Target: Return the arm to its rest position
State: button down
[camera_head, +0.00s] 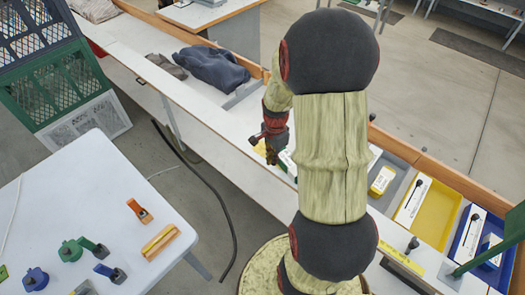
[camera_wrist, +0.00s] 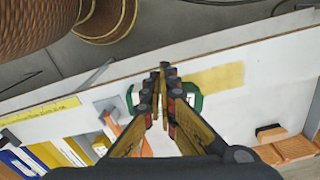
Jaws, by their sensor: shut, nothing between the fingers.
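My arm runs through the middle of the head view, with pale green sleeves and dark joints. It hides part of the long white bench (camera_head: 222,127). My gripper (camera_head: 270,152) hangs over that bench, left of the arm, small and partly dark. In the wrist view my gripper (camera_wrist: 163,72) has its fingertips together with nothing between them. Behind the fingers is a green part (camera_wrist: 194,97), also visible on their left side; I cannot tell whether they touch it. A yellow strip (camera_wrist: 217,78) lies on the bench to the right of the fingertips.
Grey, yellow (camera_head: 436,215) and blue (camera_head: 477,235) trays stand on the bench at right. Dark cloth (camera_head: 212,68) lies at its far end. A white table (camera_head: 60,195) at left holds several small coloured parts. A black cable (camera_head: 222,195) crosses the floor.

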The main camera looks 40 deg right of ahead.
dwell(0.3)
jog(key=s+a+r+n+t+b, duration=0.1)
jog(key=s+a+r+n+t, duration=0.1)
jog(key=a+r+n, duration=0.8)
jog(key=s+a+r+n+t+b, duration=0.1)
jog(key=s+a+r+n+t, duration=0.2)
jog(key=a+r+n, duration=0.7)
jog(key=s+a+r, duration=0.2)
jog(key=a+r, duration=0.2)
jog(key=a, duration=0.1)
jog(key=shift+s+a+r+t+b, duration=0.15)
jog(key=shift+s+a+t+b, duration=0.15)
jog(key=shift+b, duration=0.05)
